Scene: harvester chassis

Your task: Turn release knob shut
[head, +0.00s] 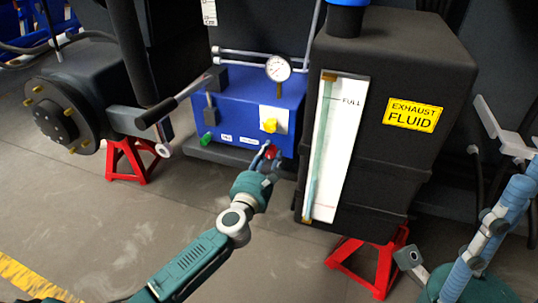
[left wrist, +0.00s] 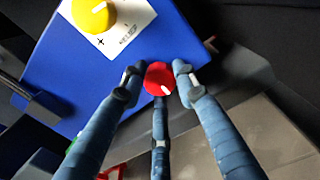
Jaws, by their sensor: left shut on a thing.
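A red knob (head: 270,153) sits low on the front of the blue box (head: 235,108), near its bottom right corner. It also shows in the left wrist view (left wrist: 159,78), with a white mark on its face pointing to the lower right. My left gripper (head: 268,158) is shut on the red knob, with its blue fingers (left wrist: 158,88) around the knob's sides. The fingers hide part of the knob in the head view, and any label by it cannot be read. My right gripper (head: 462,215) is at the lower right, its fingers spread and empty.
A yellow knob (head: 270,125) on a white plate is just above the red one. A green knob (head: 207,139) is to the left, and a gauge (head: 278,68) stands on top. The black exhaust fluid tank (head: 400,130) stands close on the right. Red stands (head: 130,160) are on the floor.

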